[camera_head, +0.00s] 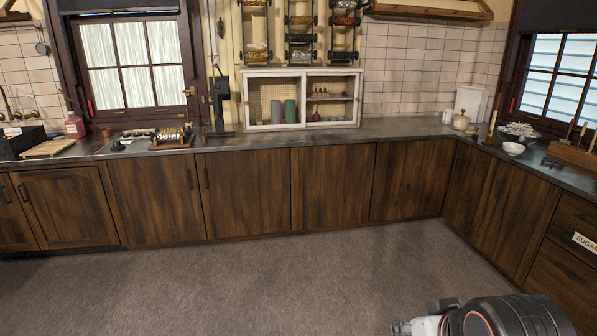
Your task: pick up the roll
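Two upright cylinders that look like rolls, one grey (276,112) and one green (290,111), stand side by side in the left compartment of a white open cabinet (247,107) on the back counter. A dark and gold roller-like item (172,133) sits on a wooden base on the counter left of the cabinet. I cannot tell which of these is the roll. Part of my own arm shows at the bottom right, over the floor and well away from the counter. My gripper's fingers are not seen.
The dark counter (400,127) runs along the back and turns along the right. A white bowl (513,148) and a lidded jar (461,121) stand toward the right. Jar racks (300,38) hang above the cabinet. The floor (250,285) is clear.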

